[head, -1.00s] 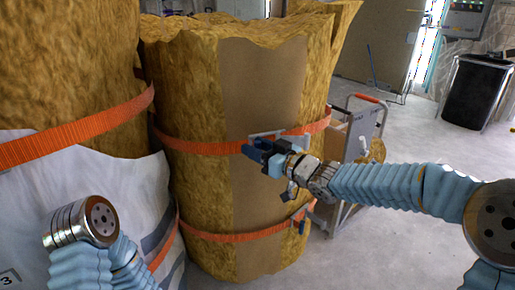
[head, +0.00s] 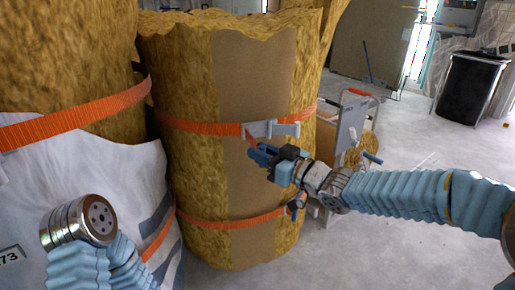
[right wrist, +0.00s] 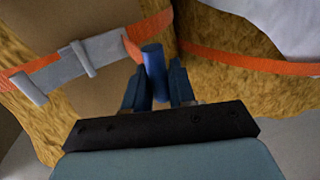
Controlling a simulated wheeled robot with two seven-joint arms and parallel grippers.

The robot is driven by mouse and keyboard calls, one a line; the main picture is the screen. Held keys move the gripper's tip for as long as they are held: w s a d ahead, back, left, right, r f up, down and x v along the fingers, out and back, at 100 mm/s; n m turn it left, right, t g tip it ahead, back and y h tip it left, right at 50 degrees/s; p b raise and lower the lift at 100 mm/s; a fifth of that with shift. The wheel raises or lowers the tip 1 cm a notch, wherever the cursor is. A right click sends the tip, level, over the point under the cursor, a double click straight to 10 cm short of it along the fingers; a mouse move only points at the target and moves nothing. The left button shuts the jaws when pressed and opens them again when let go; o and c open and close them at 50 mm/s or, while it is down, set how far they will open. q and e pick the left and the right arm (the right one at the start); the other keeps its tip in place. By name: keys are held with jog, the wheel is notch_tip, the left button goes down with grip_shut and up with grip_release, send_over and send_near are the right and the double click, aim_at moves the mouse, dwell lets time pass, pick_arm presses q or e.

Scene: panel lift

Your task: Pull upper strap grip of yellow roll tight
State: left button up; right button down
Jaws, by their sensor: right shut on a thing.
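The yellow roll (head: 190,85) stands upright with a brown paper band down its front. An orange upper strap (head: 190,128) runs around it through a grey buckle (head: 270,130); the buckle also shows in the right wrist view (right wrist: 75,62). My right gripper (head: 262,153) is shut on the blue upper strap grip (right wrist: 154,70), a little below and in front of the buckle. A short orange strap tail (right wrist: 133,44) runs between buckle and grip. My left arm shows at lower left, but its gripper is out of frame.
A lower orange strap (head: 230,223) circles the roll beneath my right gripper. Another strapped yellow roll (head: 65,50) with white sheeting (head: 95,190) stands close at left. A cart (head: 350,130) stands behind at right. Open floor (head: 430,130) lies further right.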

pick_arm(q)
jog(key=shift+s+d, duration=0.15)
jog(key=shift+s, duration=0.2)
pick_arm(e)
jog(key=shift+s+d+f, duration=0.1)
jog(key=shift+s+d, duration=0.05)
jog(key=shift+s, duration=0.3)
jog(key=shift+s+d+f, duration=0.1)
jog(key=shift+s+d, duration=0.05)
jog(key=shift+s, duration=0.25)
jog(key=c, duration=1.1)
grip_release()
jog(key=shift+r, duration=0.15)
pick_arm(q)
jog(key=shift+r+p, duration=0.75)
jog(key=shift+p, duration=0.05)
pick_arm(e)
jog(key=v, duration=1.4)
